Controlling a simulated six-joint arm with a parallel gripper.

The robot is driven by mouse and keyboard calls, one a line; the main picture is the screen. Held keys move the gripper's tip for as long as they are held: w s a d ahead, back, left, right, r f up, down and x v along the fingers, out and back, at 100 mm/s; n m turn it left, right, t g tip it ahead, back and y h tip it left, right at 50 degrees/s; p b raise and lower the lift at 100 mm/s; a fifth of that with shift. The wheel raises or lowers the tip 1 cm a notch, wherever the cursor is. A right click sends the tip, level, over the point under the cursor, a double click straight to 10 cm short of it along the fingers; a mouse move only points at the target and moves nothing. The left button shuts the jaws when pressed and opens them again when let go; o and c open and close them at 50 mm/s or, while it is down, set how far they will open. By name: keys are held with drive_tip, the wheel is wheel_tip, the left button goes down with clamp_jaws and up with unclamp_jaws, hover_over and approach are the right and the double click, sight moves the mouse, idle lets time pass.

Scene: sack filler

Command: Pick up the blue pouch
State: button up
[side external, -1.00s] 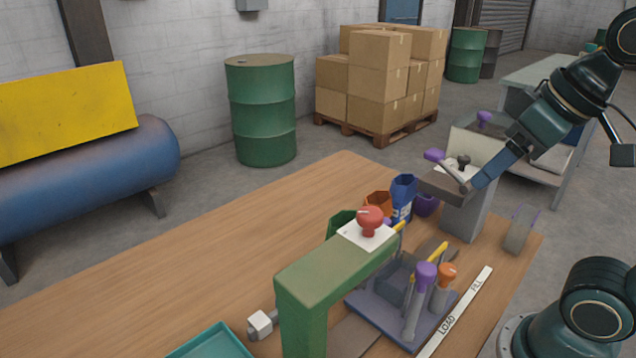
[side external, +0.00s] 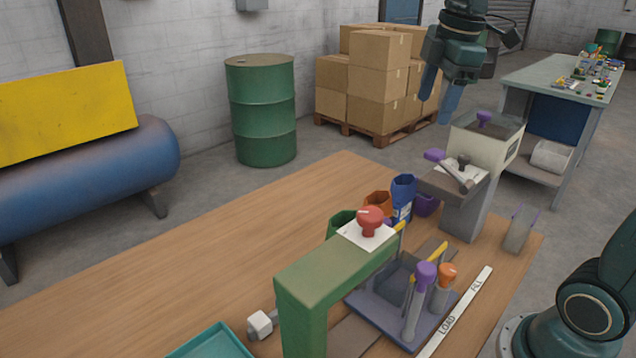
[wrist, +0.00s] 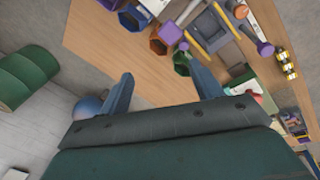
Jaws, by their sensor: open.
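The blue pouch (side external: 403,193) stands upright and open-topped on the wooden table, behind the green press frame. It also shows near the top of the wrist view (wrist: 133,18). My gripper (side external: 439,100) is up in the air above and behind the pouch, pointing down, with its blue fingers apart and nothing between them. In the wrist view the two fingers (wrist: 165,90) are spread over bare tabletop and the pouch is beyond them.
An orange pouch (side external: 378,204) and a purple one (side external: 427,206) stand close beside the blue pouch, with a green one (side external: 340,222) nearby. The green frame (side external: 330,265) and grey filler pedestal (side external: 464,215) stand close. The table's left part is clear.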

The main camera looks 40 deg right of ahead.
drive_tip(key=w+d+f+n+g, duration=0.2)
drive_tip(key=w+d+f+n, duration=0.1)
drive_tip(key=w+d+n, duration=0.35)
hover_over(404, 180)
drive_tip(key=s+a, duration=0.1)
drive_tip(key=a, duration=0.1)
wheel_tip(404, 180, down, 7)
drive_tip(key=shift+f+n, duration=0.2)
drive_tip(key=shift+n, duration=0.15)
drive_tip(key=shift+s+f, duration=0.1)
drive_tip(key=shift+f, duration=4.2)
drive_tip(key=shift+a+f, duration=0.1)
drive_tip(key=shift+f, duration=2.5)
